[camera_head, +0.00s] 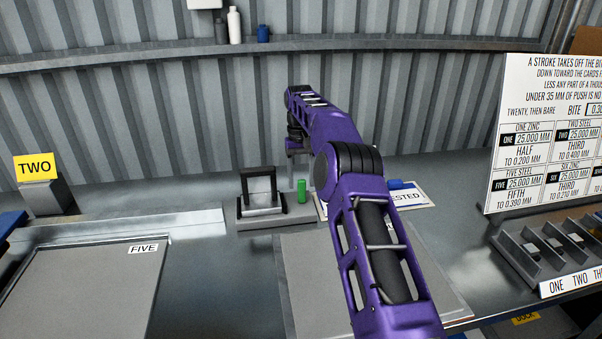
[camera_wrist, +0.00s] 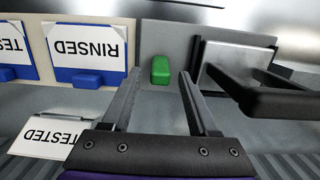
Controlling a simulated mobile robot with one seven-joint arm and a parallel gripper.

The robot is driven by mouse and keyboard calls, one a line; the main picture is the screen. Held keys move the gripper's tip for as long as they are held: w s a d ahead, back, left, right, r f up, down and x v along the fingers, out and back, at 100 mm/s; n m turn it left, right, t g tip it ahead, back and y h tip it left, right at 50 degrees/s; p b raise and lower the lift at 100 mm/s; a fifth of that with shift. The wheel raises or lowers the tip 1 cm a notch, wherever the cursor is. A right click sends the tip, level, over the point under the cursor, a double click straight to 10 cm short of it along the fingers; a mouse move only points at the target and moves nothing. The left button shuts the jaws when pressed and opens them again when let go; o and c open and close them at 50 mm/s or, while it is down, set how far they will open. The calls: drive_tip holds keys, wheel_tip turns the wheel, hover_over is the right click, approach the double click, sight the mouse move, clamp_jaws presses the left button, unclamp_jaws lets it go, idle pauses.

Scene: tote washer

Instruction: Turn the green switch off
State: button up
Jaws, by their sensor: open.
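The green switch (camera_head: 302,190) is a small green block standing on a grey base plate (camera_head: 275,220), just right of a black frame-shaped handle (camera_head: 259,185). In the wrist view the green switch (camera_wrist: 160,69) shows between and just beyond the tips of my gripper (camera_wrist: 162,76). My gripper is open, with nothing between its two grey fingers. Its fingers reach toward the plate; I cannot tell how far they are from the switch. In the head view my purple arm reaches over the bench and hides much of the gripper.
The black handle (camera_wrist: 275,98) is close on the right in the wrist view. White cards reading RINSED (camera_wrist: 92,43) and TESTED (camera_wrist: 45,134) lie nearby, with blue blocks. A corrugated wall (camera_head: 130,110) and shelf (camera_head: 130,55) stand behind. A sign board (camera_head: 545,180) is at right.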

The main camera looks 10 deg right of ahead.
drive_tip(key=shift+w+r, duration=0.15)
drive_tip(key=shift+r, duration=1.35)
